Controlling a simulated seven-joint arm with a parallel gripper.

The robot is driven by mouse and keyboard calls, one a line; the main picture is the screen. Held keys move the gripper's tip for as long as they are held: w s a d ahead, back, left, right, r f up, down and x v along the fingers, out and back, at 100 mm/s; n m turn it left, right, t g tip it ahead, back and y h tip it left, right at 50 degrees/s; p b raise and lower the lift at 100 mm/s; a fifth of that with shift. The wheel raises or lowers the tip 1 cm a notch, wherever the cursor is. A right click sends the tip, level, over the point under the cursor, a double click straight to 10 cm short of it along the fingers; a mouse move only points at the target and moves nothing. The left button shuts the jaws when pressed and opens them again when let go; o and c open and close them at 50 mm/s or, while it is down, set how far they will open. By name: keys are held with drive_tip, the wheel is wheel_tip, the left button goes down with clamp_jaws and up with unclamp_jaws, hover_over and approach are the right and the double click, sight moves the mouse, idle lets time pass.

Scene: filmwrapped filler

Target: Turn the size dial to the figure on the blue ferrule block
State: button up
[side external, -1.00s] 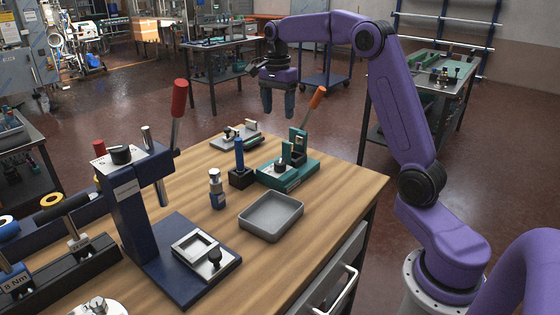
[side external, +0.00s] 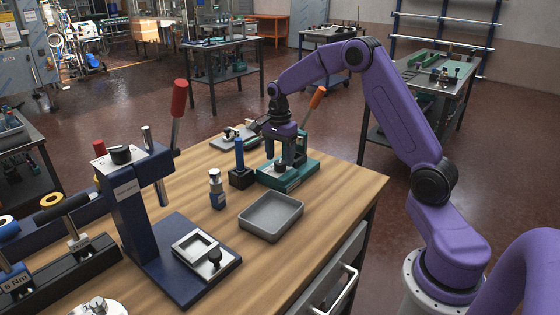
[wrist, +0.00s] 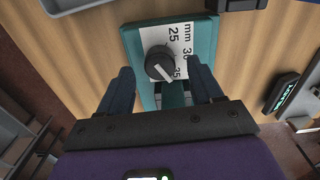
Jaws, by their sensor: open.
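The size dial (wrist: 159,64) is a round black knob with a white pointer line on a white plate marked mm, 25, 30 and 35. Its pointer slants toward the lower right, on the side of the 35. The dial sits on a teal tool (side external: 300,176) with an orange-tipped lever. My gripper (wrist: 162,86) is open and empty, its two dark fingers on either side of the dial's near end, apart from it. In the side view my gripper (side external: 287,152) is low over the teal tool. A blue peg (side external: 239,152) stands in a dark block; whether it is the ferrule block is unclear, and no figure is readable.
A grey empty tray (side external: 270,217) lies in front of the teal tool. A blue-and-silver cylinder (side external: 216,190) stands left of it. A dark blue press (side external: 145,205) with a red-tipped lever is at the left. The right front of the wooden table is clear.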

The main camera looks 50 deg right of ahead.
drive_tip(key=shift+f, duration=1.1)
drive_tip(key=c, duration=1.1)
drive_tip(key=shift+o, duration=0.2)
